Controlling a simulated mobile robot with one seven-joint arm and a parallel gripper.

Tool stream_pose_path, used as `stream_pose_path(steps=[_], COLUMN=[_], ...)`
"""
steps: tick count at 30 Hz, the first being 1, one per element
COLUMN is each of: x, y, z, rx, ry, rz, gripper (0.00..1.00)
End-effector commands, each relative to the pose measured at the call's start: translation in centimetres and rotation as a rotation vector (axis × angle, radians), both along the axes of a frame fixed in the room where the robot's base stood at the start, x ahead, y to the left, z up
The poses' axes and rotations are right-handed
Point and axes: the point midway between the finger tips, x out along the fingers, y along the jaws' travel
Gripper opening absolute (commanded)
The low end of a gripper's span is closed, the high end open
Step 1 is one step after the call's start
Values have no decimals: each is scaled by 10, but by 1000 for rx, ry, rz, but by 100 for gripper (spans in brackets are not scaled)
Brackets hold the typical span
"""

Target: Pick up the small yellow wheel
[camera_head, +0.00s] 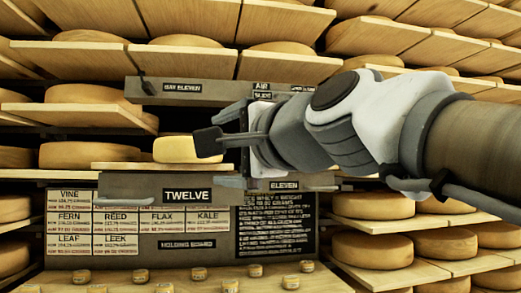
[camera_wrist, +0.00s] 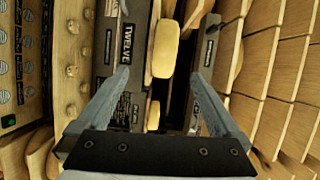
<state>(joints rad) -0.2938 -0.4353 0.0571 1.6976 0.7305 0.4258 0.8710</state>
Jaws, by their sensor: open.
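The small yellow wheel (camera_head: 175,149) sits on a narrow wooden board (camera_head: 130,166) in the bay above the sign marked TWELVE (camera_head: 187,195). It is paler than the cheeses around it. My gripper (camera_head: 213,160) is open, just to the right of the wheel in the head view, and partly overlaps its right edge there. In the wrist view, the yellow wheel (camera_wrist: 165,48) shows ahead, between the two spread fingers of my gripper (camera_wrist: 160,78). Nothing is held. I cannot tell whether a finger touches the wheel.
The bay has a grey beam marked BAY ELEVEN (camera_head: 182,88) above and the TWELVE panel below. Large tan wheels (camera_head: 90,155) stand on shelves all around. A label board (camera_head: 140,222) and several small tan wheels (camera_head: 165,287) are below. A dark text board (camera_head: 276,232) is lower right.

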Motion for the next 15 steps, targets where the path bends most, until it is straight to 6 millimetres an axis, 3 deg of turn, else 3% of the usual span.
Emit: stream_pose_path(steps=[8, 15], x=[5, 39], y=[7, 33], z=[12, 13], rx=[42, 41], ry=[1, 3], rz=[7, 9], gripper=[100, 100])
